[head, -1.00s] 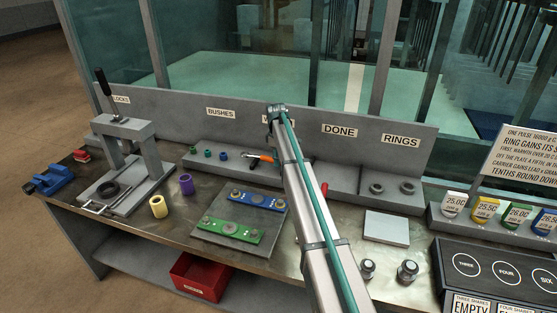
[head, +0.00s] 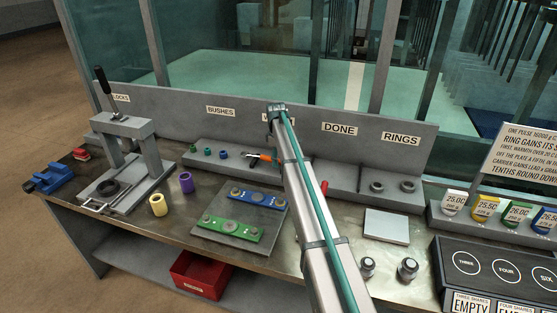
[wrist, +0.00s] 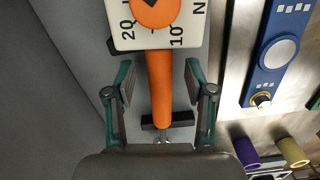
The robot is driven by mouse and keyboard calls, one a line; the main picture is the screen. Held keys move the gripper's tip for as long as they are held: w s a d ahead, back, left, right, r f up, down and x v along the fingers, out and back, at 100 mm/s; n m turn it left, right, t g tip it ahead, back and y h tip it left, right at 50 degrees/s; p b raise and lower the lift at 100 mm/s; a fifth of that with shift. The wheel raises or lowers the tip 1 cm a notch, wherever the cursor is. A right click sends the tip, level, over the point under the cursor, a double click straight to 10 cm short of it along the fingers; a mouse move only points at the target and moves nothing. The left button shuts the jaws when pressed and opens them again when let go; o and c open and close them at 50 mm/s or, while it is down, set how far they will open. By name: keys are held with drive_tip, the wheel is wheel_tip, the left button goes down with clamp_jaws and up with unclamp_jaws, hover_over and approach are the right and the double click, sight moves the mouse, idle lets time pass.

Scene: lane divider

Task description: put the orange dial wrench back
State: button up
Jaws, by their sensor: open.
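The orange dial wrench (head: 264,158) lies by the grey ledge at the back of the bench, partly hidden by my arm in the head view. In the wrist view the wrench (wrist: 160,85) has a white dial face with an orange centre at the top, cut off by the frame edge. Its orange handle runs down to a black crosspiece. My gripper (wrist: 157,82) is open, with one finger on each side of the handle and a visible gap on both sides.
A plate with blue (head: 256,200) and green (head: 232,230) strips lies in front of the ledge. Purple (head: 186,184) and yellow (head: 158,206) bushes stand left of it, near a grey press (head: 124,160). Rings (head: 407,187) sit on the ledge at right. A pale square plate (head: 386,227) lies right of my arm.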

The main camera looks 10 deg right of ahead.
wheel_tip(320, 180, up, 12)
drive_tip(key=shift+w+a, duration=0.15)
drive_tip(key=shift+a, duration=0.1)
idle(0.4)
